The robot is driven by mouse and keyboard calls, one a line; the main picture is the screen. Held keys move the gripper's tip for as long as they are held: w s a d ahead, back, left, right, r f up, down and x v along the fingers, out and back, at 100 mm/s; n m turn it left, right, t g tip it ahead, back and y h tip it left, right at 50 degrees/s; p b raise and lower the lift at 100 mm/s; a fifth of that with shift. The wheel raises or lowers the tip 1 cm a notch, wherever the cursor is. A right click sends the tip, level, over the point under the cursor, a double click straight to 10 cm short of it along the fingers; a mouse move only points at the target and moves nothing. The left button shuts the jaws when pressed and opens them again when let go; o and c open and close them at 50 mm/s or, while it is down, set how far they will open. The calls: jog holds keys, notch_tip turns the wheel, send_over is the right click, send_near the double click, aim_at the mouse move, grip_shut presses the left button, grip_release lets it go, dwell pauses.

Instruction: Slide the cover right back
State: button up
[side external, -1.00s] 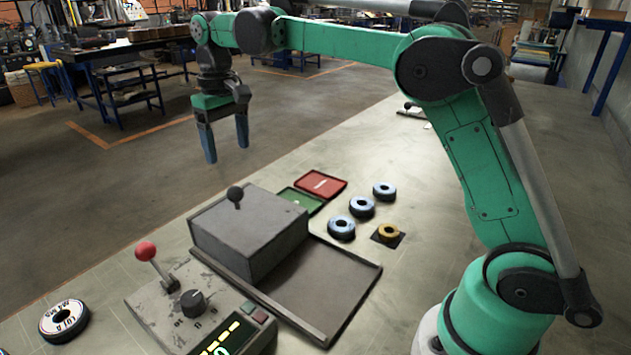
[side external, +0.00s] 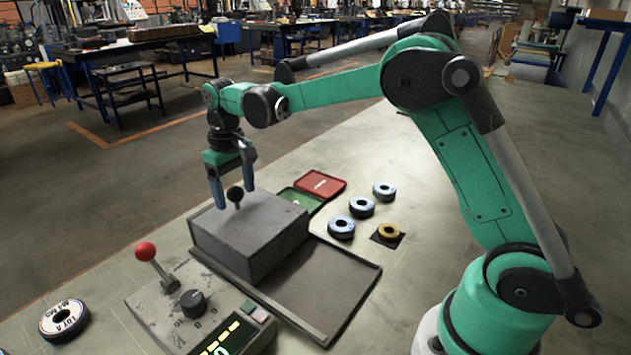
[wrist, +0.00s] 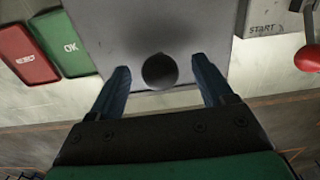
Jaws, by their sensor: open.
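The cover is a grey box-shaped lid (side external: 250,238) with a black ball knob (side external: 235,195) on top. It sits over the left, far part of a dark flat track (side external: 325,285), whose near right part is bare. My gripper (side external: 233,198) is open, its blue fingers pointing down on either side of the knob. In the wrist view the knob (wrist: 160,71) shows between the two fingertips, with a gap on each side. The cover's top (wrist: 150,25) lies beneath. Whatever is under the cover is hidden.
Red (side external: 319,184) and green (side external: 301,200) trays lie behind the cover. Several discs, one a blue-rimmed ring (side external: 341,228) and one a yellow ring (side external: 389,231), lie to the right. A control box (side external: 200,305) with a red-knobbed lever (side external: 146,252) stands in front.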

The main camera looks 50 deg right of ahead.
jog(key=c, duration=0.9)
jog(key=shift+s, duration=7.1)
jog(key=shift+c, duration=0.2)
jog(key=o, duration=0.9)
jog(key=shift+o, duration=0.2)
notch_tip(320, 180, up, 8)
